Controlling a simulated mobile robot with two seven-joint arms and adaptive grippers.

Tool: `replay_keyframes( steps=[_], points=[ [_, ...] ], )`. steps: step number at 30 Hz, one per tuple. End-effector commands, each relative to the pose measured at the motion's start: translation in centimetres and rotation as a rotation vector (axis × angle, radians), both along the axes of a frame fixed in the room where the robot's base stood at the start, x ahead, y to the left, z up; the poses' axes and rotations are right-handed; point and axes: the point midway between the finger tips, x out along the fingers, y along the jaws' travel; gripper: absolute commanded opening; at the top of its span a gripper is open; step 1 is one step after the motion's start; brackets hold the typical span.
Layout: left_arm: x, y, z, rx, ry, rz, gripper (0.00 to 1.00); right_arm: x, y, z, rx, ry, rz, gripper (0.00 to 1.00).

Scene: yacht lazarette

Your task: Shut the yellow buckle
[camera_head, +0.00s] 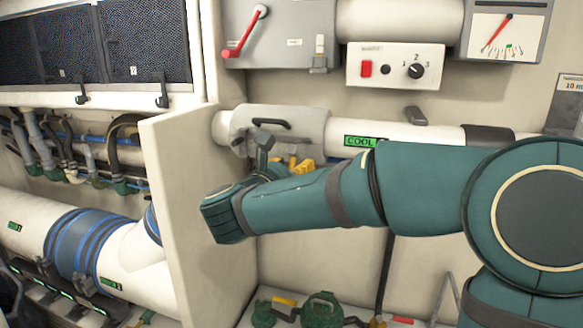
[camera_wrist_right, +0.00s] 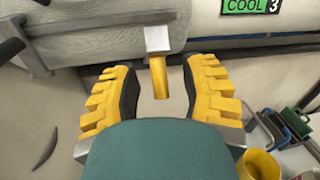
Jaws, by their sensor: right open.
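The yellow buckle shows in the right wrist view as a yellow tab (camera_wrist_right: 160,78) under a grey metal bracket (camera_wrist_right: 157,39) at the pale pipe. My right gripper (camera_head: 290,165) is at the pipe collar in the head view, partly hidden by my own arm. In the right wrist view its yellow, black-padded fingers stand apart on either side of the tab, with gaps on both sides. It is open and holds nothing. In the head view I cannot tell the buckle from the yellow fingers. My left gripper is not in view.
A pale pipe (camera_head: 440,132) with a green COOL label runs along the wall. A white upright panel (camera_head: 190,200) stands left of my right arm. A switch box (camera_head: 395,66) and a red lever (camera_head: 245,35) are above. Green items (camera_head: 322,308) sit on the floor below.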

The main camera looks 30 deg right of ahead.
Motion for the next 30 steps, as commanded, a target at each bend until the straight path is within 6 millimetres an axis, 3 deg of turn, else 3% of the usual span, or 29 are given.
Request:
replay_keyframes(
  steps=[4, 8, 30],
  points=[
    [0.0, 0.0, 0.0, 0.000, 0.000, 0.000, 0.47, 0.0, 0.0, 0.0, 0.000, 0.000, 0.000, 0.46],
    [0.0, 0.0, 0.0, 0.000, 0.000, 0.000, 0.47, 0.0, 0.0, 0.0, 0.000, 0.000, 0.000, 0.01],
    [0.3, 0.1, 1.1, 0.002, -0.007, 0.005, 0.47, 0.0, -0.1, 0.9, 0.094, 0.075, 0.000, 0.00]
  ],
)
